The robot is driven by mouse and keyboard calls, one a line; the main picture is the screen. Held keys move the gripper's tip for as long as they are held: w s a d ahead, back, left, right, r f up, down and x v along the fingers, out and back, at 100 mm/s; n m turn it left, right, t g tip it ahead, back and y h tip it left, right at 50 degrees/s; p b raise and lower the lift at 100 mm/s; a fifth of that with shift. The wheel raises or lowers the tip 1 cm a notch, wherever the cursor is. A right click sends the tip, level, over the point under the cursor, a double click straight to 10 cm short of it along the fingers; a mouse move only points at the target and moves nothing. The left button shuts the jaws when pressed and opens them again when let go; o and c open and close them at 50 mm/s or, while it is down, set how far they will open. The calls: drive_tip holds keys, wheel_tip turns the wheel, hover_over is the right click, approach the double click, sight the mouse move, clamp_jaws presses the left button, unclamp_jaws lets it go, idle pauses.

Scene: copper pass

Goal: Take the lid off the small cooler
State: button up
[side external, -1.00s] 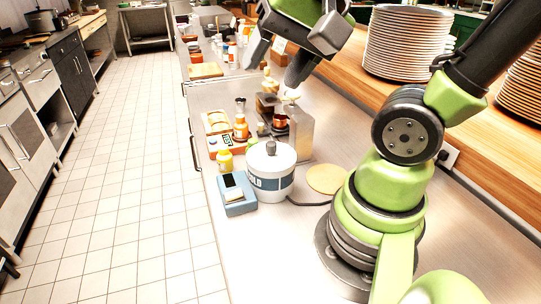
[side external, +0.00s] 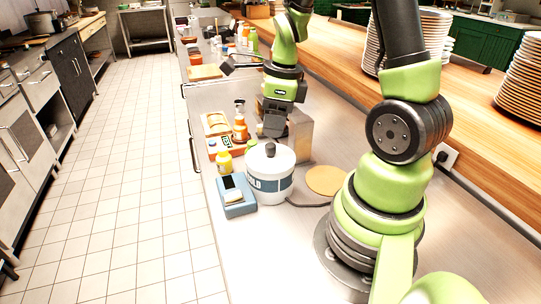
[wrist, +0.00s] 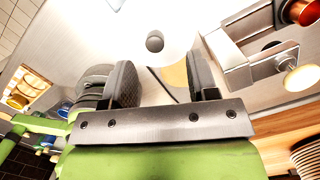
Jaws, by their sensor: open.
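The small cooler (side external: 268,186) is a white round tub with a blue band and lettering, standing upright on the steel counter. Its white lid (side external: 270,158) is on top and has a dark grey knob (side external: 270,149). In the wrist view the pale lid and its knob (wrist: 155,42) show beyond the fingers. My gripper (side external: 274,128) is behind the cooler in the side view, above the counter, apart from the lid. In the wrist view my gripper (wrist: 160,85) is open, with nothing between its two dark fingers.
A steel box (side external: 299,138) stands close behind the cooler. A blue scale-like box (side external: 236,194) and a yellow bottle (side external: 224,162) are at its left. A round wooden board (side external: 325,180) lies to its right. Plate stacks (side external: 412,40) stand on the wooden shelf.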

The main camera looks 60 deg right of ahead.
sight(271, 145)
drive_tip(key=f, duration=0.3)
drive_tip(key=shift+a+f, duration=0.4)
drive_tip(key=shift+w+f, duration=0.1)
drive_tip(key=shift+f, duration=0.65)
clamp_jaws()
